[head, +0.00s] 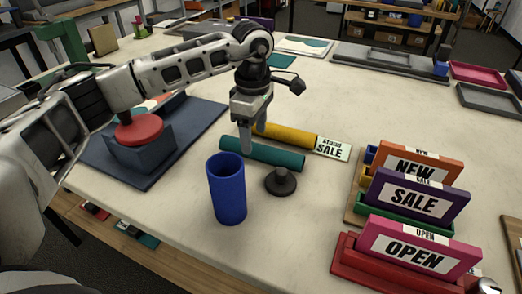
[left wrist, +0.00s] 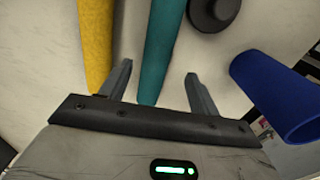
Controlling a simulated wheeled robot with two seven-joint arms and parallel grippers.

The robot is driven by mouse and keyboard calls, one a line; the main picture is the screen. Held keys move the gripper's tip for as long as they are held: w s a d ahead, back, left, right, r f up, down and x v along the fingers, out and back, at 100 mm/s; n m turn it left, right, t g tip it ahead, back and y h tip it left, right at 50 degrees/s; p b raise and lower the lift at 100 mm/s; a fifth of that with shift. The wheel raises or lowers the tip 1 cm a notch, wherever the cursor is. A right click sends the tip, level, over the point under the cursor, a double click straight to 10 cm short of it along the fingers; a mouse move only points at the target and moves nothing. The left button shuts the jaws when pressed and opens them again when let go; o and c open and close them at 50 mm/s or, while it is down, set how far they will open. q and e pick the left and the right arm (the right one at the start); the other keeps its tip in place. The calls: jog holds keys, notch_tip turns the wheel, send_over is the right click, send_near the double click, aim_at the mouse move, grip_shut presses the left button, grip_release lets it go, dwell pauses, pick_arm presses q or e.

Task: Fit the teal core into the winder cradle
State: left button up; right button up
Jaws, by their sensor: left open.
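The teal core (head: 285,156) lies on the table as a long tube, and it also shows in the left wrist view (left wrist: 158,40). My left gripper (head: 246,146) points down at its left end. In the left wrist view, the open fingers of my left gripper (left wrist: 158,70) stand on either side of the tube's near end, with gaps between them and the tube. I cannot pick out the winder cradle with certainty. My right gripper is not seen.
A yellow tube (head: 290,136) lies just behind the teal one. A blue tube (head: 227,190) stands upright in front, near a black knob (head: 281,181). Sign blocks (head: 412,245) stand at right. A dark block with a red disc (head: 138,129) is at left.

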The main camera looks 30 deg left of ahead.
aim_at(255, 144)
pick_arm(q)
jog(key=f, duration=0.3)
jog(key=f+p, duration=0.1)
jog(key=shift+w+a+f, duration=0.1)
jog(key=shift+w+f, duration=0.15)
jog(key=c, duration=1.1)
